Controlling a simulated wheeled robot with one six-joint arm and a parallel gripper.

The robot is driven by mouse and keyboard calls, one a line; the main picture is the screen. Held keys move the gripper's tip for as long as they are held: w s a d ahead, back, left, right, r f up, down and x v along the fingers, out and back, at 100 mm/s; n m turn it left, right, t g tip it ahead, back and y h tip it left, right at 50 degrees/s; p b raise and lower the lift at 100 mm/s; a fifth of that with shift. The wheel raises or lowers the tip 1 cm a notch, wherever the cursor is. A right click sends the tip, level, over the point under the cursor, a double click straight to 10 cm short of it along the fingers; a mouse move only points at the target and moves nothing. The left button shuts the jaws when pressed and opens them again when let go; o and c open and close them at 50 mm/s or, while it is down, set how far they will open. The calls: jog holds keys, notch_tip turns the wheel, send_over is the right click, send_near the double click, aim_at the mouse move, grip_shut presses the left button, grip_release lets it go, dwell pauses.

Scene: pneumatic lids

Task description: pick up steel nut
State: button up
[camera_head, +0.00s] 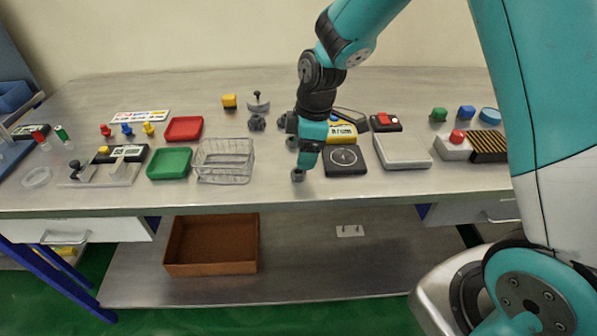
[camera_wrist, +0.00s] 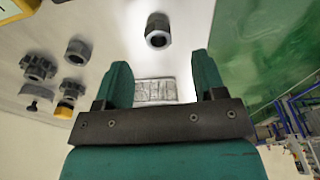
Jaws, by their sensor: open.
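A dark grey nut (camera_head: 298,175) stands on the bench near its front edge. In the wrist view a round nut with a dark hole (camera_wrist: 158,30), apparently the same one, lies beyond the fingertips, roughly centred between them. My gripper (camera_head: 306,164) points down just above and beside this nut in the head view. In the wrist view its two teal fingers (camera_wrist: 161,60) are wide apart with nothing between them. Another grey nut (camera_wrist: 78,50) and a toothed dark part (camera_wrist: 37,67) lie to the left. Which piece is steel is hard to tell.
A wire basket (camera_head: 224,174) stands left of my gripper, with a green tray (camera_head: 169,163) beyond it. A black scale-like pad (camera_head: 344,161) and a pale tray (camera_head: 403,164) stand to the right. The bench front strip is clear.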

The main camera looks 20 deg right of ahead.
aim_at(299, 171)
jog(key=shift+w+a+f+p, duration=0.1)
jog(key=shift+a+f+p, duration=0.15)
jog(key=shift+f, duration=0.7)
jog(key=shift+w+a+f+p, duration=0.1)
jog(key=shift+f+p, duration=0.1)
jog(key=shift+f, duration=0.8)
jog(key=shift+w+a+f+p, duration=0.1)
jog(key=shift+a+f+p, duration=0.15)
jog(key=shift+f, duration=0.7)
jog(key=c, duration=1)
jog(key=shift+r, duration=0.1)
jog(key=shift+c, duration=0.2)
